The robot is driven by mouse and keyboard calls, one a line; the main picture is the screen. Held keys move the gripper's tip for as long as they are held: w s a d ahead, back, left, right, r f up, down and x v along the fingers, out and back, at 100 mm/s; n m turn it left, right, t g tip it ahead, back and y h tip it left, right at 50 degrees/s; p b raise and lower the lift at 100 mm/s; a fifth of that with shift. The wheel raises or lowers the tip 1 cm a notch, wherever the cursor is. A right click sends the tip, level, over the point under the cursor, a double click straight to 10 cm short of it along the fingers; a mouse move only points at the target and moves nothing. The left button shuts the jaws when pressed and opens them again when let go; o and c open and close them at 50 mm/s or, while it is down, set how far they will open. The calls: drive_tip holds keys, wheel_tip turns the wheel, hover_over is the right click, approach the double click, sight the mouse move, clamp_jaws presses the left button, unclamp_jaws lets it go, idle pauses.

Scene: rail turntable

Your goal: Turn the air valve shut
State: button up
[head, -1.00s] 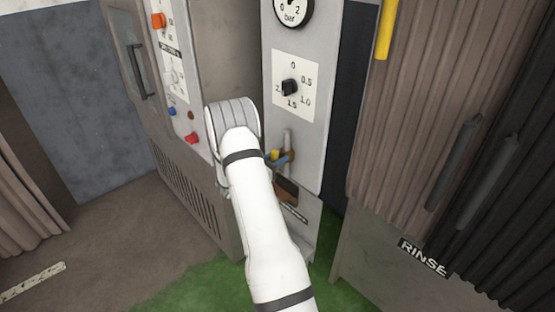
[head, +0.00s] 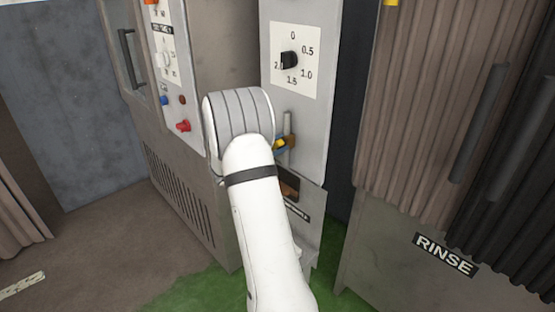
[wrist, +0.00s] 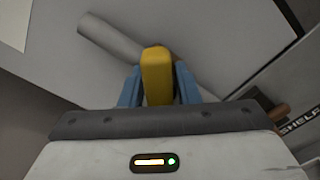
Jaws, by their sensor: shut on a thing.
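The air valve's yellow handle (wrist: 157,68) stands between the two blue fingers of my gripper (wrist: 158,84) in the wrist view. The fingers are shut on it from both sides. A grey pipe (wrist: 110,38) runs slantwise behind the handle. In the head view the yellow handle (head: 280,143) is a small patch just right of my white wrist, in front of the upright pipe (head: 287,125) on the grey panel (head: 312,140). My wrist hides most of my gripper and part of the valve there, so the handle's angle is hard to tell.
A pressure dial with a black knob (head: 289,60) is above the valve. A shelf opening (head: 288,187) is below it. A cabinet with red (head: 183,126) and blue buttons stands left. A brown bellows (head: 420,100) and a RINSE sign (head: 445,255) are right.

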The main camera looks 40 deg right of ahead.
drive_tip(key=m+b, duration=0.3)
drive_tip(key=b, duration=0.2)
drive_tip(key=f+m+b, duration=0.1)
drive_tip(key=m+b, duration=0.2)
drive_tip(key=b, duration=0.3)
drive_tip(key=shift+s+f, duration=0.15)
drive_tip(key=m+b, duration=0.2)
drive_tip(key=b, duration=0.1)
drive_tip(key=shift+b, duration=0.3)
drive_tip(key=shift+r+b, duration=0.25)
drive_tip(key=shift+b, duration=0.05)
drive_tip(key=o, duration=0.8)
